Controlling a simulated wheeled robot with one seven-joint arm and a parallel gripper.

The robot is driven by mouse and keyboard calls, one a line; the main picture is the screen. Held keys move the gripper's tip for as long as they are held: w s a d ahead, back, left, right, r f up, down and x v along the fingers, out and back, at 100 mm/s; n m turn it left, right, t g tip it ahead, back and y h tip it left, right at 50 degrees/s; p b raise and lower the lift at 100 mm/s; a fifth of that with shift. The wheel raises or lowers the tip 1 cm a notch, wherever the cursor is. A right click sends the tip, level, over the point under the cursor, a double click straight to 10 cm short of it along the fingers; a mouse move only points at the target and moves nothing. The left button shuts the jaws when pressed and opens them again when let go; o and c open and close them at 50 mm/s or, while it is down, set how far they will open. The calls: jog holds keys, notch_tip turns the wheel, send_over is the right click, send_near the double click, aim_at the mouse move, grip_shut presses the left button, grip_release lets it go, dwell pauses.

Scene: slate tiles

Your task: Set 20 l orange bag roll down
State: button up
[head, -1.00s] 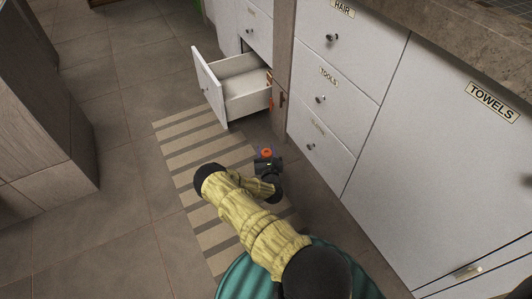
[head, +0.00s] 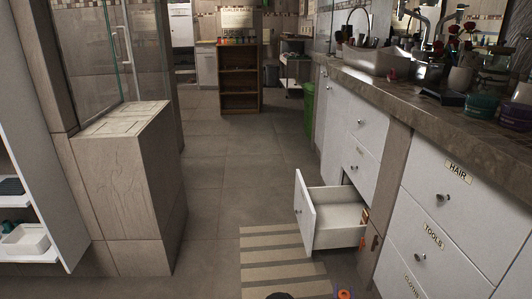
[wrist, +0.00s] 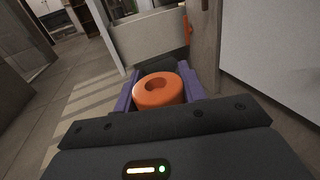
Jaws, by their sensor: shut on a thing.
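The orange bag roll (wrist: 158,90) is in the wrist view, with its hollow core facing the camera. My gripper (wrist: 160,93) is shut on it, with a purple finger on each side. In the head view only a small part of the roll (head: 344,294) shows at the bottom edge. Most of my arm and gripper is out of that view. The roll is held in front of the open drawer (head: 335,220), which also shows just beyond it in the wrist view (wrist: 148,42).
A striped mat (head: 275,255) lies on the tiled floor before the drawer. Labelled white cabinets (head: 440,225) line the right under a cluttered counter (head: 430,105). A wooden shelf unit (head: 239,78) stands at the back. The floor down the middle (head: 215,165) is clear.

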jog(key=s+a+r+n+y+p, duration=0.25)
jog(key=a+r+p, duration=0.55)
jog(key=r, duration=0.5)
jog(key=s+a+r+n+y+p, duration=0.15)
jog(key=a+r+y+p, duration=0.25)
jog(key=a+r+p, duration=0.6)
jog(key=s+r+p, duration=0.2)
jog(key=r+p, duration=1.4)
jog(key=r, duration=0.4)
jog(key=s+d+r+p, duration=0.1)
jog(key=s+r+p, duration=0.2)
jog(key=r+p, duration=1.4)
notch_tip(320, 180, up, 4)
jog(key=shift+d+r+t+h+p, duration=0.1)
jog(key=shift+d+t+h+p, duration=0.15)
jog(key=shift+t+h, duration=0.2)
jog(key=s+f, duration=0.4)
jog(key=f, duration=0.1)
jog(key=shift+s+f, duration=0.2)
jog(key=shift+f, duration=0.15)
jog(key=shift+r, duration=0.1)
